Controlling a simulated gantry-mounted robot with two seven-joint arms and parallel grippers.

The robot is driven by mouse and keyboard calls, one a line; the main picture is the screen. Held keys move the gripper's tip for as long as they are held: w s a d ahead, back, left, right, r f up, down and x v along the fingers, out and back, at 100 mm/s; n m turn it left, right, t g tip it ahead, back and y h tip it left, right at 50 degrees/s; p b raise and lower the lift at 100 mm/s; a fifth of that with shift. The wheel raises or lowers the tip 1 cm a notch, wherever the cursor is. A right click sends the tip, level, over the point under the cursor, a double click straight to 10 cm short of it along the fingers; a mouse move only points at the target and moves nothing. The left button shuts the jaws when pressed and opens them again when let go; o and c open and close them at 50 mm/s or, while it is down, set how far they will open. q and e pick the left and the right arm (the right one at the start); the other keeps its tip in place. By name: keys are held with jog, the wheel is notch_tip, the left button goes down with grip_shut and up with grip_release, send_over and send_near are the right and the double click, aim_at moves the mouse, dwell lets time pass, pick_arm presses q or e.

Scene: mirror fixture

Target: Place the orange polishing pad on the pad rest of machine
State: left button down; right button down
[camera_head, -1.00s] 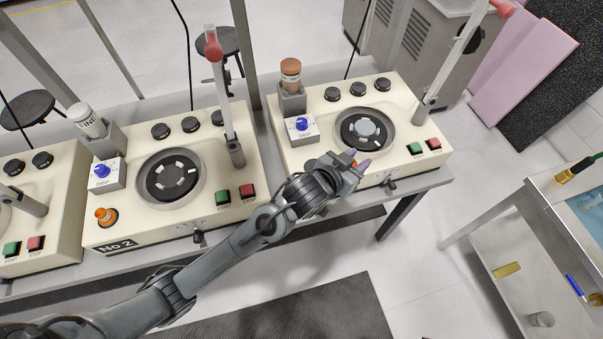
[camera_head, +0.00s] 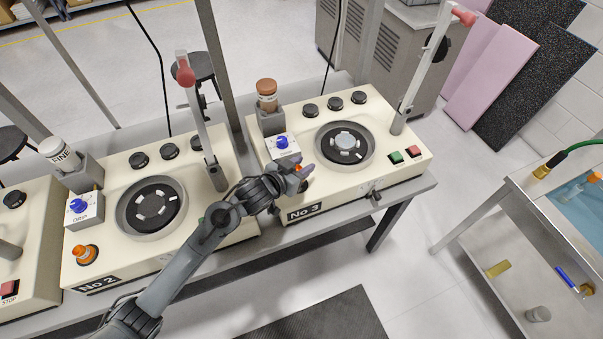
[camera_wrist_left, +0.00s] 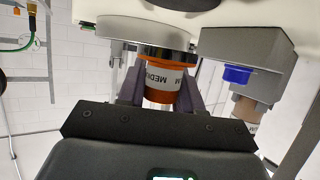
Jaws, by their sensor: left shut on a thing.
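The orange polishing pad (camera_wrist_left: 163,72), with a white label reading partly "MEDI", is between the fingers of my left gripper (camera_wrist_left: 160,92) in the left wrist view. The gripper is shut on it. A dark ring lies at the pad's machine-side end, against or very close to the cream surface; contact is unclear. In the head view the left gripper (camera_head: 300,176) is at the front left of machine No. 3 (camera_head: 395,173), beside the blue-knobbed drip block (camera_head: 280,147). Only a sliver of orange shows there. The gripper hides the pad rest. My right gripper is not in view.
Machine No. 3's round wheel (camera_head: 345,157) holds a grey disc, right of the gripper. A brown-capped bottle (camera_head: 267,93) stands behind the drip block. Machine No. 2 (camera_head: 190,230) has another orange piece (camera_head: 85,254) at its front left. A raised arm (camera_head: 408,105) stands beyond the wheel.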

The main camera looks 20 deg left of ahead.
pick_arm(q)
jog(key=shift+f+b, duration=0.3)
jog(key=shift+f, duration=1.45)
jog(key=shift+f, duration=0.15)
jog(key=c, duration=0.8)
grip_release()
jog(key=shift+o, duration=0.2)
